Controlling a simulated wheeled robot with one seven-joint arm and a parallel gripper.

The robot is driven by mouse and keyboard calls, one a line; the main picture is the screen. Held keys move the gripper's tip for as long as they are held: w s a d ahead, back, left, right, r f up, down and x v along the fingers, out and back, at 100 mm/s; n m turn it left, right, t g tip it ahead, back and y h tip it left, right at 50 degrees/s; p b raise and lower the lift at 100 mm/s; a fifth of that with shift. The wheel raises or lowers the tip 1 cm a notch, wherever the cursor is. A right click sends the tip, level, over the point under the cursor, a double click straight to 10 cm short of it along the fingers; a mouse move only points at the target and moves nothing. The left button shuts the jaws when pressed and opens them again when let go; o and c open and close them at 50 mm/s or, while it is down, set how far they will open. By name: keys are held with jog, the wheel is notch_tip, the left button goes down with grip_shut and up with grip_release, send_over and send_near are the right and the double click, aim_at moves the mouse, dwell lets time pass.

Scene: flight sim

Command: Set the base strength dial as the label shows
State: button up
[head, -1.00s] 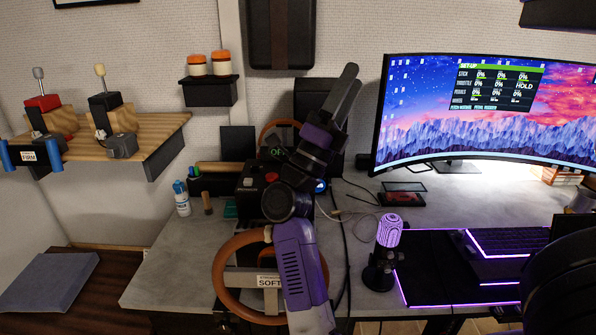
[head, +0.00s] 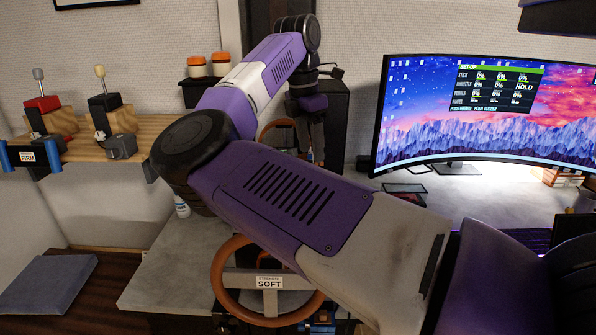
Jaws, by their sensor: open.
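A label reading SOFT (head: 269,282) is on the brown steering wheel (head: 222,283) at the desk's front edge. Another label, reading FIRM (head: 28,156), is on the blue-ended bracket at the left shelf. The base strength dial is not visible; my arm covers the middle of the desk. My gripper (head: 312,150) points down behind my arm's upper link, in front of the dark box at the back of the desk. Its jaws are open, and nothing shows between them. Whether it touches anything below is hidden.
A wooden shelf (head: 75,150) with two levers stands at left. Two orange-lidded jars (head: 209,66) sit on a small wall shelf. A curved monitor (head: 490,120) fills the right. A second brown wheel (head: 268,130) is partly hidden behind my arm. The desk's left front corner (head: 165,280) is clear.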

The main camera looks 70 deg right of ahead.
jog(key=shift+w+a+r+t+y, duration=0.3)
jog(key=shift+w+a, duration=0.1)
jog(key=shift+w, duration=0.25)
jog(key=shift+w+a+r+t+y, duration=0.25)
jog(key=shift+w+a+t, duration=0.1)
jog(key=shift+w, duration=0.25)
jog(key=shift+w+a+f, duration=0.1)
jog(key=shift+f, duration=3.65)
grip_shut()
